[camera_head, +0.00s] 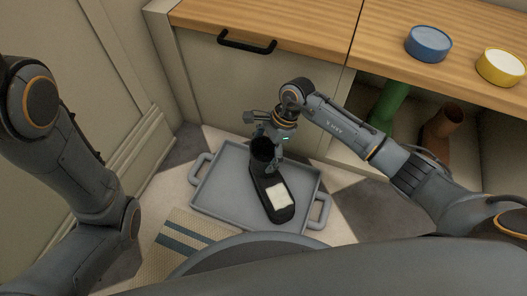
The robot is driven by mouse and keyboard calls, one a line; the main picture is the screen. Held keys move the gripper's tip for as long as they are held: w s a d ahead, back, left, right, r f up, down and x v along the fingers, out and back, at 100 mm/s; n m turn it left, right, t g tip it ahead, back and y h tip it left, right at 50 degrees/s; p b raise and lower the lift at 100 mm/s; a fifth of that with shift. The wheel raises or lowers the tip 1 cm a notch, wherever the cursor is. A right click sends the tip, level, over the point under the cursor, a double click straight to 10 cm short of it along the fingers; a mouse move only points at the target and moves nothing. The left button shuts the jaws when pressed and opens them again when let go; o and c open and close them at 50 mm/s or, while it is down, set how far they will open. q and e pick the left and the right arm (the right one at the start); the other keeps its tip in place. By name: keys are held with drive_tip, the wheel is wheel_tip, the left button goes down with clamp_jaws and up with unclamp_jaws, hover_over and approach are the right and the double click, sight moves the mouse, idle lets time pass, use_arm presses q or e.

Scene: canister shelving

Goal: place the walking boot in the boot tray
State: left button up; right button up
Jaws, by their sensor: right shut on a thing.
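The walking boot (263,183), black with a pale patch near its toe, is over the grey boot tray (219,208). Its toe points toward the bottom of the picture. Whether its sole rests on the tray floor or hangs just above it I cannot tell. My right gripper (267,143) is shut on the boot's shaft at the upper end. The tray lies on the floor in front of the cabinet, with a handle at each end. My left arm comes in at the left edge; its gripper is out of view.
Green (388,107) and brown (440,127) boots stand in the open shelf below.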

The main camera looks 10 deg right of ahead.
drive_tip(key=shift+w+f+b, duration=0.1)
drive_tip(key=shift+f+b, duration=0.25)
drive_tip(key=o, duration=1.6)
drive_tip(key=shift+r, duration=0.1)
